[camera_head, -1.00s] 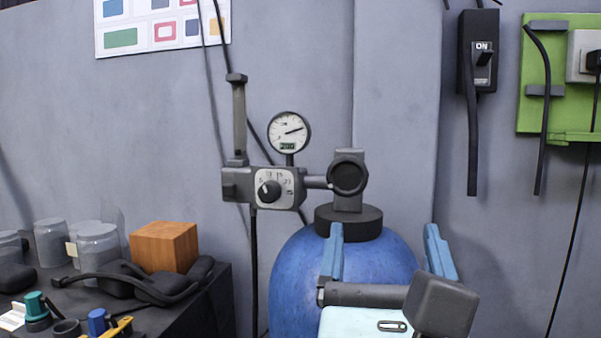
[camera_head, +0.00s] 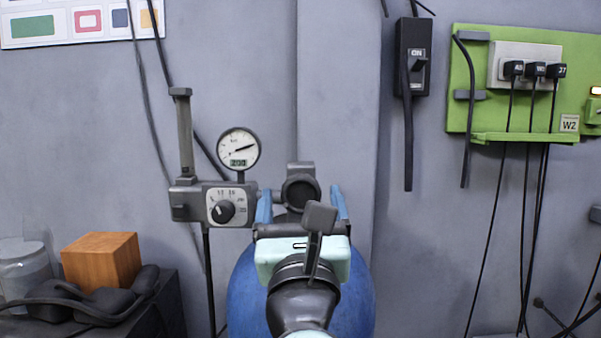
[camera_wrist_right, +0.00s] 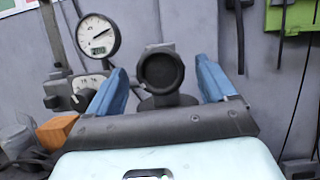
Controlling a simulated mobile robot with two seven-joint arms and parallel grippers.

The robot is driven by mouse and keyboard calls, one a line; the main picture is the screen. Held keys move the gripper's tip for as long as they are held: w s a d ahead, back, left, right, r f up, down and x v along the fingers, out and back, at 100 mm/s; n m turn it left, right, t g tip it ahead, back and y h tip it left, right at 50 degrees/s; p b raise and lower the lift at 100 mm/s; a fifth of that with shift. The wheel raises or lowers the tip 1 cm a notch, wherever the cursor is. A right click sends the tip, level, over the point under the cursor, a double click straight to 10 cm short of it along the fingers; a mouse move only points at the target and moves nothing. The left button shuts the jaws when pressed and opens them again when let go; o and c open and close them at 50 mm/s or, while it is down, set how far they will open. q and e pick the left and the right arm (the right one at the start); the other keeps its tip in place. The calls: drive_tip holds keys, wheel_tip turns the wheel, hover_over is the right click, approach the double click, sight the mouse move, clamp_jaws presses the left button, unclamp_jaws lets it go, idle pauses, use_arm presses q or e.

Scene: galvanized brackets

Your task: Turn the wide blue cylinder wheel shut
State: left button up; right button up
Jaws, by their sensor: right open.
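A wide blue cylinder (camera_head: 244,295) stands against the wall, largely hidden behind my right arm in the head view. On its top is a dark valve with a round black wheel (camera_head: 301,192), which faces me. The wheel also shows in the right wrist view (camera_wrist_right: 161,71). My right gripper (camera_head: 301,204) is open, with one blue finger to each side of the wheel as seen in both views. The fingers look short of the wheel and nothing is between them; the exact gap is hard to tell. My left gripper is not in view.
A round gauge (camera_head: 238,149) and a regulator with a dial (camera_head: 223,207) sit left of the wheel. A wooden block (camera_head: 101,261) and a glass jar (camera_head: 24,270) stand on a dark bench. A switch (camera_head: 412,58) and a green board (camera_head: 460,110) hang on the wall at right.

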drive_tip(key=shift+p+x, duration=0.45)
drive_tip(key=shift+x, duration=1)
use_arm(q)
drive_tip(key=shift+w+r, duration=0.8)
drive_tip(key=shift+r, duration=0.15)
